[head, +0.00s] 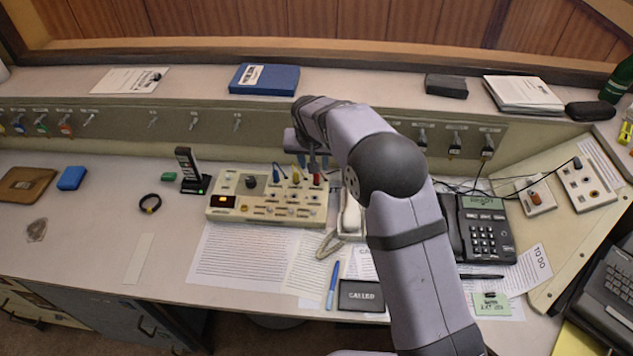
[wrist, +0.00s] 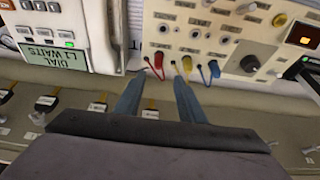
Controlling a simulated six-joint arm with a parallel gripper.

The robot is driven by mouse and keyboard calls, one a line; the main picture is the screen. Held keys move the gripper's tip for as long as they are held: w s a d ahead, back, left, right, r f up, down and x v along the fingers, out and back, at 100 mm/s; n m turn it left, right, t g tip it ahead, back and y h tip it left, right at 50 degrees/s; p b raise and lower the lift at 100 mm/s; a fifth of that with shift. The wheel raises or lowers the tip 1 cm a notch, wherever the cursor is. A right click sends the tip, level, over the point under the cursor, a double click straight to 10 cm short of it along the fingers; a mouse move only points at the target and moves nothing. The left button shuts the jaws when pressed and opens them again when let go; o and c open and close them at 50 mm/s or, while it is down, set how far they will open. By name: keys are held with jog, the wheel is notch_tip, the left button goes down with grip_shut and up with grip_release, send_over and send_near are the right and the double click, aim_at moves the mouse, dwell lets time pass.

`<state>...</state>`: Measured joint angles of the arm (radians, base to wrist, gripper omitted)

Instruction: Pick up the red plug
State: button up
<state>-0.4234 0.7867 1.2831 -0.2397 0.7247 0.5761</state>
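The red plug (head: 317,179) stands at the back edge of the beige panel (head: 225,213), to the right of a yellow plug (head: 295,175) and a blue plug (head: 276,174). In the wrist view the red plug (wrist: 159,61) has a red cord and shows just beyond the gap between my fingertips. My gripper (head: 313,164) is above and close behind it. In the wrist view my gripper (wrist: 156,78) is open and empty, with its fingers pointing toward the panel. The yellow plug (wrist: 187,64) is close beyond the right fingertip. I cannot tell the exact height gap.
A phone handset (head: 350,215) with a coiled cord lies right of the panel, partly behind my arm. A desk phone (head: 482,228) stands further right. A black handheld device (head: 187,165) stands left. Papers (head: 235,262) lie in front; the left desk has free room.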

aim_at(316, 180)
jog(key=shift+s+d+p+x, duration=0.15)
jog(key=shift+p+x, duration=0.55)
jog(key=shift+x, duration=1.1)
jog(key=shift+s+d+p+x, duration=0.15)
jog(key=shift+p+x, duration=0.55)
jog(key=shift+x, duration=1.1)
jog(key=shift+f, duration=0.15)
grip_shut()
